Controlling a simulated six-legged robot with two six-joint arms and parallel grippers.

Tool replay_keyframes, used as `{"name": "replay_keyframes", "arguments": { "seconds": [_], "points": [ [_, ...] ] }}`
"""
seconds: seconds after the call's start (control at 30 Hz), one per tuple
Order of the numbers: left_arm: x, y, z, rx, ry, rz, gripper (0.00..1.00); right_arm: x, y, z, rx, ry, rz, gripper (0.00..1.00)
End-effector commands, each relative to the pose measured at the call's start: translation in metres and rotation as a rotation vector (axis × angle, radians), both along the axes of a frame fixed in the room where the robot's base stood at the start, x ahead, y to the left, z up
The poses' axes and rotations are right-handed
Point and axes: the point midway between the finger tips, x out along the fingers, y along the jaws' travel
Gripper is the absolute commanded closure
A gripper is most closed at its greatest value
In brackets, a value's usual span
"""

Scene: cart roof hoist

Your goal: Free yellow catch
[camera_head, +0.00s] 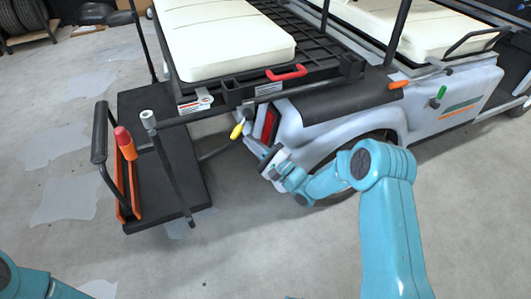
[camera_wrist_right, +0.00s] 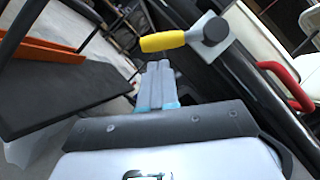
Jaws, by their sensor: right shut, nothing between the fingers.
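The yellow catch (camera_head: 238,130) is a small yellow-handled lever at the cart's rear corner, below the front edge of the black rack. In the right wrist view its yellow handle (camera_wrist_right: 163,42) points left from a grey round pivot (camera_wrist_right: 214,31). My right gripper (camera_head: 266,151) is beside the red tail light, to the lower right of the catch. In the wrist view its fingers (camera_wrist_right: 158,72) are shut and empty, just below the yellow handle; whether they touch it I cannot tell. My left arm shows only at the lower left, its gripper out of view.
A red handle (camera_head: 286,73) sits on the rack edge beside the cream seat cushion (camera_head: 225,40). An orange lever (camera_head: 397,84) and a green handle (camera_head: 438,97) are on the cart's side. A black platform (camera_head: 185,170) with a red-topped orange lever (camera_head: 125,143) stands left. Floor in front is clear.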

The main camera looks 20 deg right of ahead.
Motion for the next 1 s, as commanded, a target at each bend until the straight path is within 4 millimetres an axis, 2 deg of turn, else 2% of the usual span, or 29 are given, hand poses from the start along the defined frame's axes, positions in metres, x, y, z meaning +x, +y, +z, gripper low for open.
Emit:
{"name": "replay_keyframes", "arguments": {
  "seconds": [0.17,1.0],
  "points": [
    [0.001,0.001,-0.003,0.0,-0.001,0.003,0.54,0.002,0.01,0.006,0.0,0.001,0.002,1.0],
    [0.001,0.001,-0.005,0.001,-0.002,0.005,0.54,0.002,0.017,0.007,0.079,0.003,0.003,1.0]
  ]
}}
